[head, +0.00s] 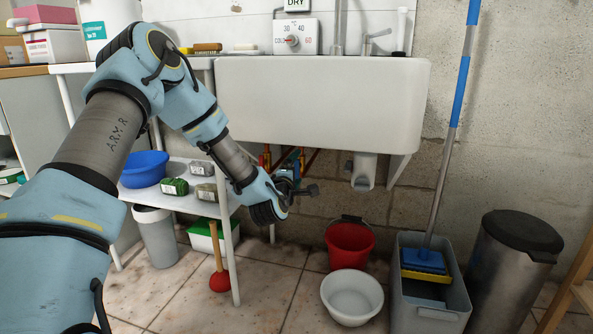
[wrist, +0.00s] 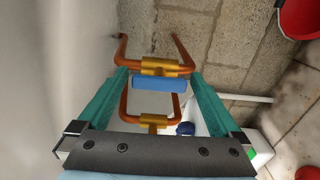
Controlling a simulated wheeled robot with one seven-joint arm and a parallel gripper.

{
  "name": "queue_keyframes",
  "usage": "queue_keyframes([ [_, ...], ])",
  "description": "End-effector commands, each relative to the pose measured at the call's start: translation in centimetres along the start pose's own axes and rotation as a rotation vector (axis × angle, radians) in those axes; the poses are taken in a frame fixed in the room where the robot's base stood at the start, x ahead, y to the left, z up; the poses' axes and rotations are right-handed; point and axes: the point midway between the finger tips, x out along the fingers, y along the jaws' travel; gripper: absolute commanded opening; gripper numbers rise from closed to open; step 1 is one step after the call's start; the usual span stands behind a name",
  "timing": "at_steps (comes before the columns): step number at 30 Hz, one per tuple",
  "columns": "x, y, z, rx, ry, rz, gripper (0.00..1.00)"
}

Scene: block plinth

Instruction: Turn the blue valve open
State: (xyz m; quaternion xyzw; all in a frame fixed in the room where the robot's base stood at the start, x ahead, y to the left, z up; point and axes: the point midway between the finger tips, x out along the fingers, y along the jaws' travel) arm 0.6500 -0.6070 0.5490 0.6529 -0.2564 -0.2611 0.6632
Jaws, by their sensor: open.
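The blue valve shows in the wrist view as a blue lever handle (wrist: 159,84) on a brass body (wrist: 168,67) set in copper pipe. The handle lies crosswise in the picture. My gripper (wrist: 158,77) is open, with one teal finger on each side of the handle. Narrow gaps seem to show at both handle ends; I cannot tell if either finger touches it. In the head view my gripper (head: 292,170) is under the sink beside the pipes, and my arm and wrist hide most of the valve.
A second brass fitting (wrist: 152,119) sits lower on the copper pipe. The white sink (head: 320,105) hangs above my gripper. A shelf unit (head: 232,250) stands left of it. A red bucket (head: 349,246), white basin (head: 352,297) and grey mop bucket (head: 430,310) stand on the floor to the right.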

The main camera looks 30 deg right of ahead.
Motion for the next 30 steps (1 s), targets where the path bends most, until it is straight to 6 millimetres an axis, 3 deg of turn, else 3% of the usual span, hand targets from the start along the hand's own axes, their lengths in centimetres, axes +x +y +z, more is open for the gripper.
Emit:
queue_keyframes([
  [8,-1.0,0.1,0.0,0.001,-0.001,-0.002,1.00],
  [21,-9.0,0.0,0.0,0.000,0.000,-0.004,1.00],
  [30,-10.8,0.0,0.0,0.001,0.000,0.000,1.00],
])
